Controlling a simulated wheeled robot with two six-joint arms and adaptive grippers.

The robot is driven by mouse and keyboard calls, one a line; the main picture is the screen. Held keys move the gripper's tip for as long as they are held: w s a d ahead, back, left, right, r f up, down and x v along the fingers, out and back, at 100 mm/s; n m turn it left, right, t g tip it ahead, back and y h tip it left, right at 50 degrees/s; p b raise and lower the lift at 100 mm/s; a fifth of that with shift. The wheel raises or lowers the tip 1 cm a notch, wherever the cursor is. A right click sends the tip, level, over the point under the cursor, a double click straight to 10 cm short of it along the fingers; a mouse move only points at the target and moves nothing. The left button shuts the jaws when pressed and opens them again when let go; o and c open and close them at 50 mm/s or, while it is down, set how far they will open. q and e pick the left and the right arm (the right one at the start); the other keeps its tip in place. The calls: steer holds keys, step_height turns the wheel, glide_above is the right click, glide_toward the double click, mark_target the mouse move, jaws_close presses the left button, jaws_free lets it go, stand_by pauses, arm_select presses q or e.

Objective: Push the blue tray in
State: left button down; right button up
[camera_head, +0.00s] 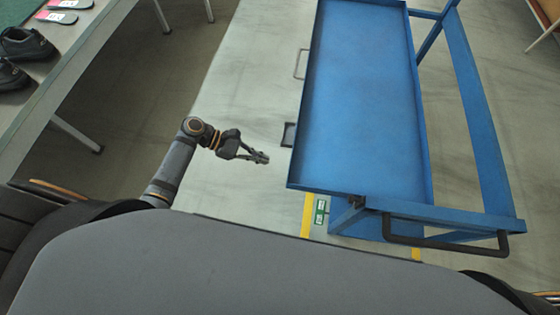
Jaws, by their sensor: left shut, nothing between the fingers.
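The blue tray (362,110) is a long shallow tray with a raised rim, on a blue frame with a dark handle (445,238) at its near right. It sits offset to the left of the frame, so a gap shows along the frame's right side. My left gripper (264,158) is shut and empty. It is left of the tray's near left part, apart from it in the picture, with its fingers pointing right toward the tray's edge. My right gripper is not in view.
A table (75,62) with dark shoes (24,45) and insoles (64,12) stands at the upper left. The pale floor (240,85) between table and tray is clear. A yellow floor line (307,215) and a green sign (320,212) lie near the tray's front.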

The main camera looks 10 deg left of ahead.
arm_select(q)
steer(key=d+f, duration=0.1)
steer(key=d, duration=0.5)
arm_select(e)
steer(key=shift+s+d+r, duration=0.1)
arm_select(q)
steer(key=shift+f, duration=0.1)
steer(key=shift+d, duration=0.15)
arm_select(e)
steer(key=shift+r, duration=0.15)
